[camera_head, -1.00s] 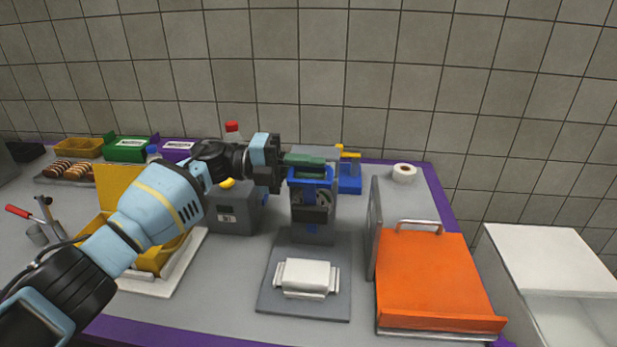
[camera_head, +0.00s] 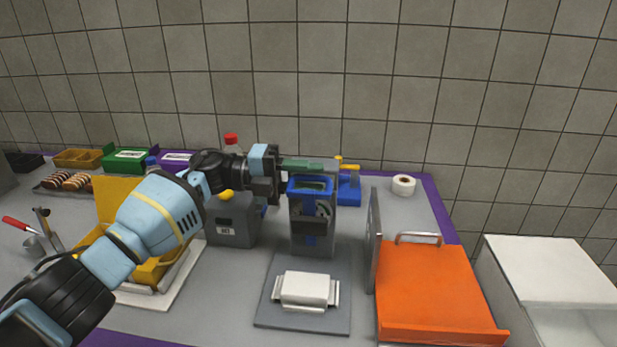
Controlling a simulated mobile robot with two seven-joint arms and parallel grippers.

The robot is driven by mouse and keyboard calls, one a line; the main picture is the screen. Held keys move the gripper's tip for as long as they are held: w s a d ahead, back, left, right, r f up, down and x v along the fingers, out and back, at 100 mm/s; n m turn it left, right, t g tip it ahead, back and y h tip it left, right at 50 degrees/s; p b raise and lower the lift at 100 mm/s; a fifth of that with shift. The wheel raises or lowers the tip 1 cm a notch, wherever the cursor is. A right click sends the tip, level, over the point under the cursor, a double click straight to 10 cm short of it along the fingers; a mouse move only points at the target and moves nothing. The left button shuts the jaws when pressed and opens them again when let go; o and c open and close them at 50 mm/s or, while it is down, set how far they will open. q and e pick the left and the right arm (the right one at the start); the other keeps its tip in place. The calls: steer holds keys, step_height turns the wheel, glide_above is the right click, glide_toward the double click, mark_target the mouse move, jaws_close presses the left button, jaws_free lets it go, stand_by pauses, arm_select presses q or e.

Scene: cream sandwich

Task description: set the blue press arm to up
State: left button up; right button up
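The press stands at the centre of the counter. It has a grey base plate (camera_head: 268,315), a white block (camera_head: 305,289) on the plate, and an upright grey column behind. The blue press arm (camera_head: 310,186) shows as a blue frame at the top of this column, and it looks raised above the plate. My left gripper (camera_head: 303,164) reaches in from the left, its green fingers just above and behind the blue frame. Whether they touch it, and the gap between them, cannot be made out. My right gripper is out of view.
A grey box (camera_head: 232,222) and a yellow open case (camera_head: 115,190) stand left of the press. An orange-topped unit (camera_head: 435,290) with a metal handle is close on the right. A tape roll (camera_head: 403,185) and a blue-and-yellow item (camera_head: 348,188) sit behind.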

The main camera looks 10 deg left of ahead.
arm_select(q)
steer(key=a+b, duration=0.1)
steer(key=a, duration=0.6)
steer(key=shift+a+b, duration=0.3)
steer(key=shift+a, duration=0.05)
steer(key=shift+r, duration=0.1)
steer(key=shift+s, duration=0.1)
